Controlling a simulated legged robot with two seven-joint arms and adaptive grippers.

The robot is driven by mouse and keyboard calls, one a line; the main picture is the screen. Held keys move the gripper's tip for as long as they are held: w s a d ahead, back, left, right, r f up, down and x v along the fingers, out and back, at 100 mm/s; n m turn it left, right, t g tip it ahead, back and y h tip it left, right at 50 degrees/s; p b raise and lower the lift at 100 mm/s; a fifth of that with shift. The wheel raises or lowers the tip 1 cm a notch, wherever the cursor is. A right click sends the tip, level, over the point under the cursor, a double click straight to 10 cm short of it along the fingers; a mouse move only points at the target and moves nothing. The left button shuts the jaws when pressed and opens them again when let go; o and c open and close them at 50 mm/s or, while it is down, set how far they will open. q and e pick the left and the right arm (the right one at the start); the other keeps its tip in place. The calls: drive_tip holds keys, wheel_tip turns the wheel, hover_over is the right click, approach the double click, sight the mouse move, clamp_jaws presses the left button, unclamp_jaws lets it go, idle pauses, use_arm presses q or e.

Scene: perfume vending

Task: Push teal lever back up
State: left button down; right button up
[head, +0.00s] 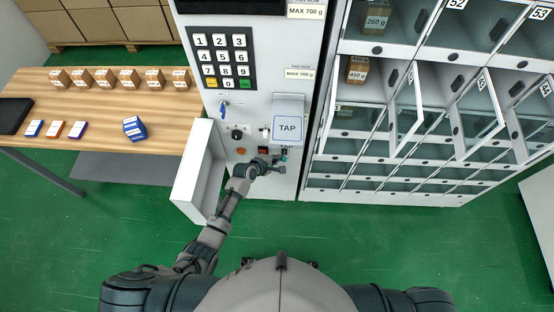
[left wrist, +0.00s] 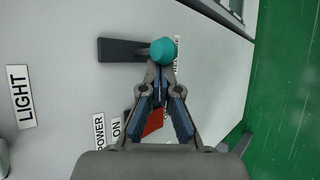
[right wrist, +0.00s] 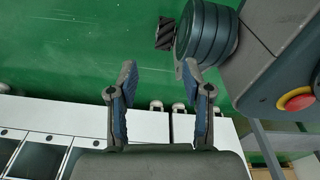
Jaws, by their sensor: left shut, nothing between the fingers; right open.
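The teal lever knob (left wrist: 163,51) sits at the end of a dark lever slot plate (left wrist: 120,50) on the white machine panel, in the left wrist view. In the head view a small bit of teal (head: 284,158) shows at the panel's lower part. My left gripper (left wrist: 160,68) is shut and empty, its fingertips right at the knob; I cannot tell whether they touch. In the head view the left gripper (head: 275,163) is at the panel below the TAP pad (head: 287,128). My right gripper (right wrist: 160,72) is open and empty over the floor.
A red switch (left wrist: 153,122) lies under the left fingers, near the POWER and ON labels. An open white door (head: 197,175) stands left of my left forearm. Glass locker doors (head: 408,110) hang open at right. A wooden table (head: 110,110) with small boxes is at left.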

use_arm(q)
drive_tip(key=g+p, duration=0.1)
drive_tip(key=p, duration=0.1)
drive_tip(key=r+g+p, duration=0.1)
drive_tip(key=p, duration=0.2)
drive_tip(key=shift+w+r+n+g+p, duration=0.25)
drive_tip(key=shift+n+g+p, duration=0.1)
drive_tip(key=shift+n+g, duration=0.05)
use_arm(e)
drive_tip(key=s+d+r, duration=0.1)
drive_tip(key=s+r, duration=0.1)
drive_tip(key=s, duration=0.5)
drive_tip(key=shift+d, duration=0.3)
drive_tip(key=shift+r, duration=0.1)
use_arm(q)
drive_tip(key=shift+r, duration=0.1)
use_arm(e)
drive_tip(key=shift+w+r, duration=0.1)
use_arm(q)
drive_tip(key=shift+w+r+p, duration=0.1)
drive_tip(key=shift+r+p, duration=0.6)
drive_tip(key=shift+p, duration=0.25)
use_arm(e)
drive_tip(key=shift+w+r, duration=0.15)
drive_tip(key=shift+r, duration=0.7)
use_arm(q)
drive_tip(key=shift+r, duration=0.15)
